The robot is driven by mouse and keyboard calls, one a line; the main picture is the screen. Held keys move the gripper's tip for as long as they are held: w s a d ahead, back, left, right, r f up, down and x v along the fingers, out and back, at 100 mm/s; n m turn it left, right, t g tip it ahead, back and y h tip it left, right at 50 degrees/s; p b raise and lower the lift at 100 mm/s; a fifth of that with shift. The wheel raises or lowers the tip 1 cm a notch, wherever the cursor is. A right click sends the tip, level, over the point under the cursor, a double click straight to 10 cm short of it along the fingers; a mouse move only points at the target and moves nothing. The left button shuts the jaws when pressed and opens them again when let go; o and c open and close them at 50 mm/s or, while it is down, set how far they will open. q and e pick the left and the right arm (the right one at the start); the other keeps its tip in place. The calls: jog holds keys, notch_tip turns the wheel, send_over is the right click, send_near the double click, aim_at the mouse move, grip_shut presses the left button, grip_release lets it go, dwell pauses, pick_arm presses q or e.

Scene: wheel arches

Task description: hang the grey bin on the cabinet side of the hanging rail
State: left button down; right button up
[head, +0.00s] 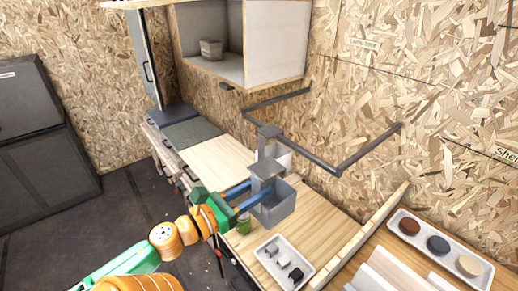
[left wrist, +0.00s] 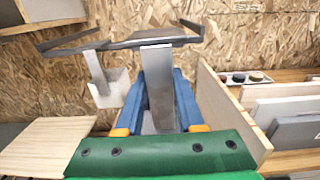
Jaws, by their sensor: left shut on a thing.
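My left gripper (head: 258,194) is shut on the grey bin (head: 276,209), with its blue fingers on either side of the bin's upright. The bin is upright in front of the dark hanging rail (head: 318,161), its flat hook top (head: 264,168) facing up. In the left wrist view the bin's upright (left wrist: 157,90) stands between the fingers (left wrist: 160,100), with the bin's body hidden. Its hook top looks close to the rail (left wrist: 75,39); I cannot tell if they touch. A whitish bin (left wrist: 108,88) hangs on the rail to the left. My right gripper is out of view.
An open cabinet (head: 273,42) with a small grey container (head: 211,49) is above left. A wooden divider (head: 362,238) stands right, beside a tray (head: 478,276) of round pots.

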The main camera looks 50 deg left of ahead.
pick_arm(q)
jog(key=w+d+f+b, duration=0.2)
jog(key=w+b, duration=0.5)
jog(key=w, duration=0.7)
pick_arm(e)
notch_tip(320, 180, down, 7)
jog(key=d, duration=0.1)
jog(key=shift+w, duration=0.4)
pick_arm(q)
jog(key=shift+f, duration=0.1)
jog(key=shift+c, duration=2.2)
grip_release()
jog(key=shift+s, duration=0.1)
